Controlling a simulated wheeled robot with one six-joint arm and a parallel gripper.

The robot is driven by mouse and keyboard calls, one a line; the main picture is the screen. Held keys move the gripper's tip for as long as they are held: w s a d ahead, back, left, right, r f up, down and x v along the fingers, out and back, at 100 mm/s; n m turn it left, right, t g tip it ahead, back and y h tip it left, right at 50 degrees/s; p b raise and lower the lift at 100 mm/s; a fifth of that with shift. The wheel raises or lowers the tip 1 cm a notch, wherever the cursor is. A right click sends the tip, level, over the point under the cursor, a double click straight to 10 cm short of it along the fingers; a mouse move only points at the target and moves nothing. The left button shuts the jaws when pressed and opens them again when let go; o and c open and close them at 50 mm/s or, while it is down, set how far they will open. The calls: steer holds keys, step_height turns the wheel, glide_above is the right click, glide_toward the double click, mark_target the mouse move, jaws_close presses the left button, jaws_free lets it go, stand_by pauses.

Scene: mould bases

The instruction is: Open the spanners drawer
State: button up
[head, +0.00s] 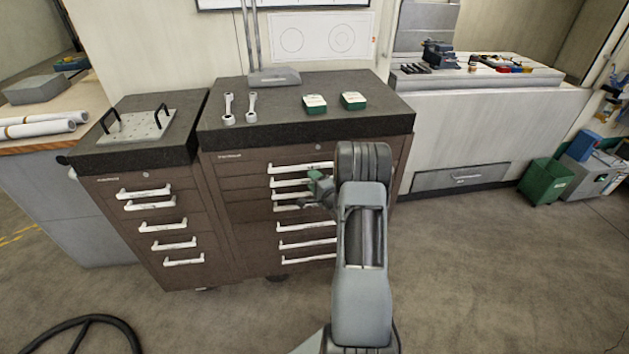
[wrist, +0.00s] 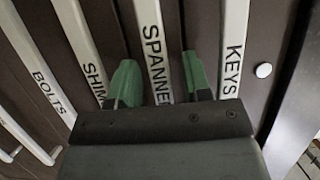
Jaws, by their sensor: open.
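The spanners drawer handle (wrist: 153,40) is a white bar with black lettering, its last letters cut off from view by my gripper. It lies between the KEYS handle (wrist: 232,45) and the handle lettered SHIM (wrist: 85,45). In the head view the spanners handle (head: 287,183) appears second from the top of the wider brown cabinet (head: 230,215), and its drawer looks closed. My gripper (wrist: 158,75) has green fingers, open, one on each side of the spanners handle. Whether they touch it I cannot tell. In the head view my gripper (head: 320,183) is at the cabinet front, and my arm hides the handles' right ends.
The BOLTS handle (wrist: 50,90) is farther left in the wrist view. A narrower drawer cabinet (head: 150,190) stands at left. Open floor (head: 480,270) spreads to the right.

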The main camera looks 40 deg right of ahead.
steer(key=shift+w, duration=0.15)
jaws_close()
stand_by(0.4)
